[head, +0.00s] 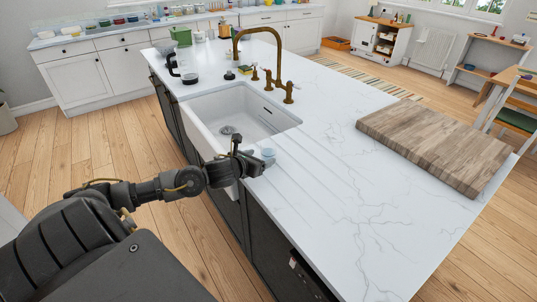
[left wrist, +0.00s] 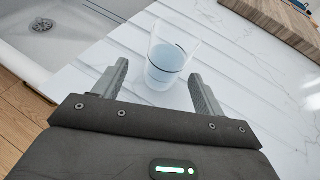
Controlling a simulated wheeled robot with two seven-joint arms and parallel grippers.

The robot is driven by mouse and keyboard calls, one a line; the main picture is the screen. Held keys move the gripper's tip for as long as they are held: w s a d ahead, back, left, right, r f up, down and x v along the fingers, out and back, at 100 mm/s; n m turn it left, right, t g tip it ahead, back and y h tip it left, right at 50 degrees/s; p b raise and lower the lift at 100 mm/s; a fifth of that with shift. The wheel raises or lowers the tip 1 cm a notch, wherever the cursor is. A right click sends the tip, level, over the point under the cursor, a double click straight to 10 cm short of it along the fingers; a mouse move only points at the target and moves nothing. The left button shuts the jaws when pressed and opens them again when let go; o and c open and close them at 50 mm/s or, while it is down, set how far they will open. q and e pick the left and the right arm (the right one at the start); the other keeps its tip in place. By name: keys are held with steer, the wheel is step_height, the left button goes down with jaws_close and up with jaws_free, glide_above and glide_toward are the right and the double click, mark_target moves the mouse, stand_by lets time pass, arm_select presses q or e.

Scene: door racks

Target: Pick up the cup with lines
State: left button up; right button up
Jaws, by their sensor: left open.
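The cup with lines (left wrist: 168,62) is clear and bluish, with a dark line around it. It stands upright on the marble counter (left wrist: 225,60), on the grooved part beside the sink. In the head view the cup (head: 268,153) shows small, just right of my left gripper (head: 243,158). In the left wrist view my left gripper (left wrist: 157,85) is open, with one finger on each side of the cup's lower part. The cup is in front of and partly between the fingertips; I cannot tell whether they touch it. My right gripper is in neither view.
The white sink (head: 240,112) lies just beyond the gripper, with a brass faucet (head: 276,60) behind it. A thick wooden board (head: 435,142) lies on the right of the island. The counter between the cup and the board is clear.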

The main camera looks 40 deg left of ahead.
mark_target(264, 156)
arm_select(q)
steer(key=x, duration=0.1)
steer(key=p+x, duration=0.1)
steer(key=x, duration=0.1)
steer(key=p+x, duration=0.1)
steer(key=shift+w+d, duration=0.3)
steer(key=shift+d, duration=0.05)
steer(key=shift+w+f, duration=0.25)
steer(key=c, duration=1.2)
steer(key=shift+r, duration=0.2)
steer(key=shift+c, duration=0.2)
